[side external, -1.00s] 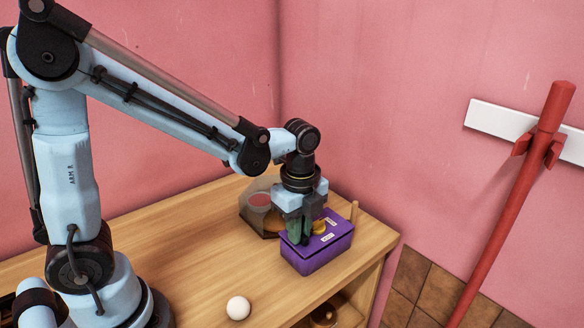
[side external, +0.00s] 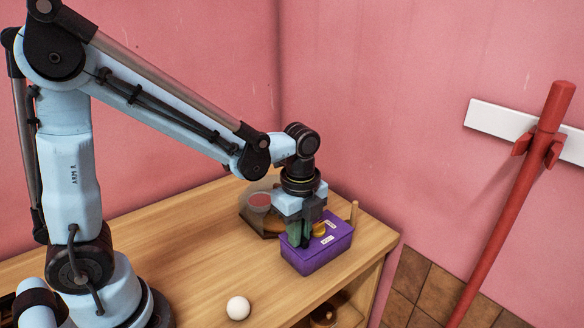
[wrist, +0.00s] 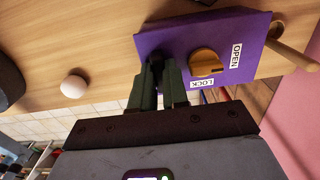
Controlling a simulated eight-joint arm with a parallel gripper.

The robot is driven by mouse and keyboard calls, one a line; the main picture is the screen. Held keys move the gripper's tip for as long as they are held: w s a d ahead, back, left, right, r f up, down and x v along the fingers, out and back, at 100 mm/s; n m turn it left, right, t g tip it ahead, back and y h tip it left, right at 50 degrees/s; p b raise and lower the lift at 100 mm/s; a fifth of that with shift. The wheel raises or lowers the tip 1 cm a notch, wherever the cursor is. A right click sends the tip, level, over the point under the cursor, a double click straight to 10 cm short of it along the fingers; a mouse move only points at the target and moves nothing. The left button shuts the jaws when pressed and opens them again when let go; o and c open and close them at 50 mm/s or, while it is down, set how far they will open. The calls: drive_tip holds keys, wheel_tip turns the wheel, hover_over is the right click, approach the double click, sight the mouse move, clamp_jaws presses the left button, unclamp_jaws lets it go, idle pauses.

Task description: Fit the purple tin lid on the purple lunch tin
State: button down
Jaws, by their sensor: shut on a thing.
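The purple tin lid (side external: 340,229) lies over the top of the purple lunch tin (side external: 318,258). It looks level and lined up with the tin, but I cannot tell if it is fully seated. In the wrist view the lid (wrist: 180,42) shows an orange turn knob (wrist: 206,63) between white LOCK and OPEN labels. My gripper (side external: 300,241) points down over the lid's left part. In the wrist view my gripper (wrist: 163,72) is shut on a dark grip of the lid, mostly hidden by the fingers. The tin is hidden under the lid there.
A white ball (side external: 238,308) lies on the wooden shelf top (side external: 190,250). A dark tray (side external: 252,218) with a bowl stands just behind the tin. A wooden peg (side external: 353,212) rises near the tin's far right corner. The shelf's right edge is close by.

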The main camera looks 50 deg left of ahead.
drive_tip(key=c, duration=1.1)
unclamp_jaws()
drive_tip(key=shift+o, duration=0.2)
drive_tip(key=shift+r, duration=3.5)
drive_tip(key=shift+s+a+r+n+t, duration=0.2)
drive_tip(key=shift+s+n+t, duration=0.1)
drive_tip(key=shift+n, duration=0.5)
drive_tip(key=s+a+n+t, duration=0.1)
drive_tip(key=n+t, duration=0.1)
drive_tip(key=n, duration=0.3)
drive_tip(key=s+a+n+t, duration=0.1)
drive_tip(key=s+n+t, duration=0.1)
drive_tip(key=n, duration=0.4)
drive_tip(key=s+a+n+t, duration=0.1)
drive_tip(key=n+t, duration=0.1)
drive_tip(key=n, duration=0.3)
drive_tip(key=shift+s+a+r+n+t, duration=0.15)
drive_tip(key=shift+a+r+n+t, duration=0.15)
drive_tip(key=shift+r, duration=0.1)
